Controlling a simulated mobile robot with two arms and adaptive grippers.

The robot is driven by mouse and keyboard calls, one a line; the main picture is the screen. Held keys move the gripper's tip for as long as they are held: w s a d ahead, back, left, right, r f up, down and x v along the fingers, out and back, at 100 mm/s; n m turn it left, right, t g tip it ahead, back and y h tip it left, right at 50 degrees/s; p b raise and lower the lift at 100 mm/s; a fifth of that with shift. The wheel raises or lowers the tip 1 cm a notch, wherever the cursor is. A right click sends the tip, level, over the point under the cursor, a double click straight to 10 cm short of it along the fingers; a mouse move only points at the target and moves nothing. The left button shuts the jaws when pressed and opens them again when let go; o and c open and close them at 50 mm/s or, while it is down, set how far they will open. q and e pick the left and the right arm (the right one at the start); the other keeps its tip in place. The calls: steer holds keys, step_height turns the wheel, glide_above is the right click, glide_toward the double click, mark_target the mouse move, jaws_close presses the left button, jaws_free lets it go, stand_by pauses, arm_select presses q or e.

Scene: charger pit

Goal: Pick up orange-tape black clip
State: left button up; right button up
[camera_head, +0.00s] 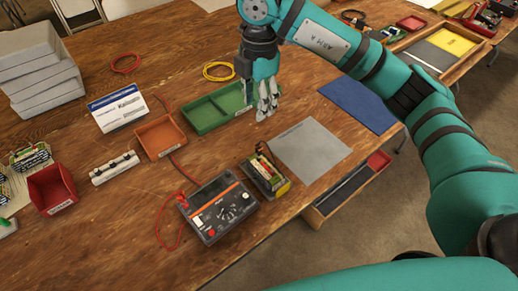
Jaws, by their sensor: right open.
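I cannot make out the orange-tape black clip for certain. Small dark parts with an orange-brown bit show on top of a yellow-and-black battery block (265,175), but they are too small to name. My right gripper (267,112) reaches in from the upper right and points down, open, with nothing seen between its fingers. It is just right of the green tray (206,122) and beyond the battery block and the grey mat (312,150). My left gripper is out of view.
A black meter (222,212) with a red lead lies at the front. An orange tray (160,137), a white card (118,108), a red bin (52,188) and stacked grey boxes (40,70) stand left. A blue mat (358,104) lies right. Bare wood (110,235) is clear at front left.

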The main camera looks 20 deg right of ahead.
steer(key=d, duration=0.1)
steer(key=p, duration=0.2)
glide_toward(259, 146)
step_height(259, 146, down, 5)
steer(key=shift+f, duration=0.7)
steer(key=f, duration=0.2)
steer(key=f+p, duration=0.1)
steer(key=f, duration=0.1)
steer(key=shift+a+f, duration=0.15)
steer(key=shift+a, duration=0.05)
steer(key=shift+c, duration=0.4)
jaws_close()
